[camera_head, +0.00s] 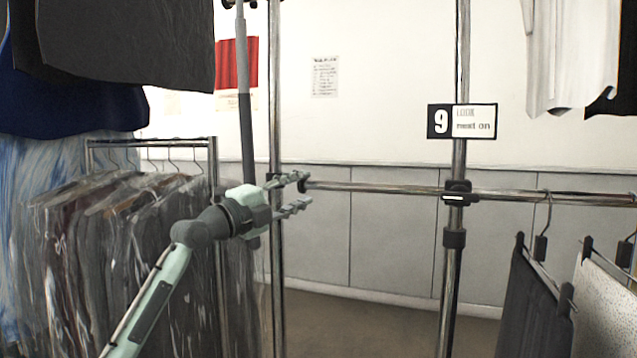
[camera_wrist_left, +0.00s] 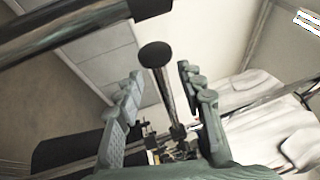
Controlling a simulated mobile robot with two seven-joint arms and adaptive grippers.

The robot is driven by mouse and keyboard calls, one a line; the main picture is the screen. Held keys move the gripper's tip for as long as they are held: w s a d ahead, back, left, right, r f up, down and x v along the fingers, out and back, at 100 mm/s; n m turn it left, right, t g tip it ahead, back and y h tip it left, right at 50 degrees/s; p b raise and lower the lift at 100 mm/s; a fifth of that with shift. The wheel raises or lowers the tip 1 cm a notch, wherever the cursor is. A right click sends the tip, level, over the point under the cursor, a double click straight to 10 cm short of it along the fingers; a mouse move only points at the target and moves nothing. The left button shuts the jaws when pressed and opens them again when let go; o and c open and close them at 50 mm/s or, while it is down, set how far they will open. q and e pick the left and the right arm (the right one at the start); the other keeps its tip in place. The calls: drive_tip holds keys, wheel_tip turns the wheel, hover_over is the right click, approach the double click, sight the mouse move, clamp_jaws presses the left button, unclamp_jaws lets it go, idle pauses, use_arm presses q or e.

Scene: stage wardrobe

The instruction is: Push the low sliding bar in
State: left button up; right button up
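The low sliding bar (camera_head: 385,188) is a level chrome tube with a dark end cap at its left end. It runs through a black clamp (camera_head: 457,193) on an upright post and on to the right. My left gripper (camera_head: 304,192) is open at the capped end, with its fingers pointing right. In the left wrist view the bar (camera_wrist_left: 165,90) and its round dark cap show between the two spread fingers (camera_wrist_left: 160,95). I see no grip on it; contact is unclear. My right gripper is out of view.
A chrome post (camera_head: 276,130) stands just beside my left gripper. Covered garments (camera_head: 120,240) hang on a rack at the left. A "9" sign (camera_head: 462,121) is on the post above the clamp. Trousers (camera_head: 535,305) hang at lower right. The floor between the posts is clear.

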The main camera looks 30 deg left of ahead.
sight(309, 186)
use_arm(q)
drive_tip(key=shift+p+x, duration=0.5)
drive_tip(key=shift+x, duration=1.8)
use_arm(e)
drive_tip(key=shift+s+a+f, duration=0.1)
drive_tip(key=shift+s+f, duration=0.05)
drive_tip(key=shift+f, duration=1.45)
use_arm(q)
drive_tip(key=shift+c, duration=0.3)
clamp_jaws()
